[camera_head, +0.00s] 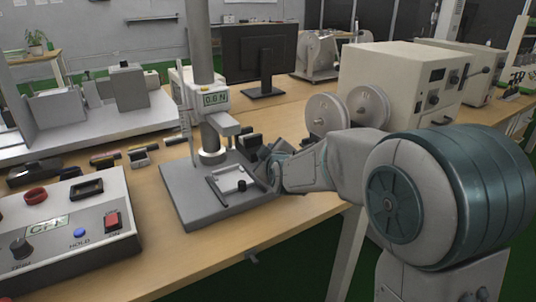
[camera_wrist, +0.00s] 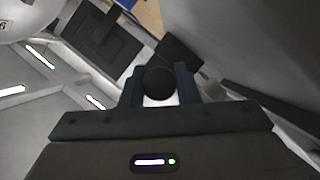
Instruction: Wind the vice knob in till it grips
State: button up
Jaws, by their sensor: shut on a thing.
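The vice (camera_head: 228,181) is a pale frame with dark bars on the grey base plate (camera_head: 190,205) of a force test stand. A small black post (camera_head: 241,185) stands at its near side. My gripper (camera_head: 266,172) reaches in from the right, low over the plate's right part. In the wrist view, my gripper (camera_wrist: 159,88) has its two dark fingers on either side of a round black knob (camera_wrist: 158,80) and is shut on it. The head view does not show the knob clearly, as my fingers cover that spot. I cannot tell whether the vice jaws touch anything.
The stand's column (camera_head: 198,45) with a small display (camera_head: 215,99) rises behind the vice. A control box (camera_head: 70,228) with knobs and a red switch stands at the front left. A monitor (camera_head: 258,50) and a beige machine (camera_head: 400,75) with reels are behind. Bare bench lies at the front.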

jog(key=shift+d+r+m+g+y+p, duration=0.15)
jog(key=shift+m+g+y+p, duration=0.25)
jog(key=shift+m, duration=0.5)
jog(key=m+p, duration=0.1)
jog(key=p, duration=0.1)
jog(key=m+g+p, duration=0.1)
jog(key=p, duration=0.2)
jog(key=shift+r+y, duration=0.25)
jog(key=shift+y, duration=0.15)
jog(key=m+g+y+p, duration=0.1)
jog(key=m+y+p, duration=0.1)
jog(key=p, duration=0.7)
jog(key=shift+m+g+p, duration=0.3)
jog(key=shift+m, duration=0.1)
jog(key=m+p, duration=0.1)
jog(key=p, duration=0.1)
jog(key=m+y+p, duration=0.1)
jog(key=p, duration=0.2)
jog(key=shift+f+g, duration=0.25)
jog(key=shift+g, duration=0.15)
jog(key=shift+f+y, duration=0.15)
jog(key=shift+y, duration=0.15)
jog(key=o, duration=1)
jog(key=shift+c, duration=0.2)
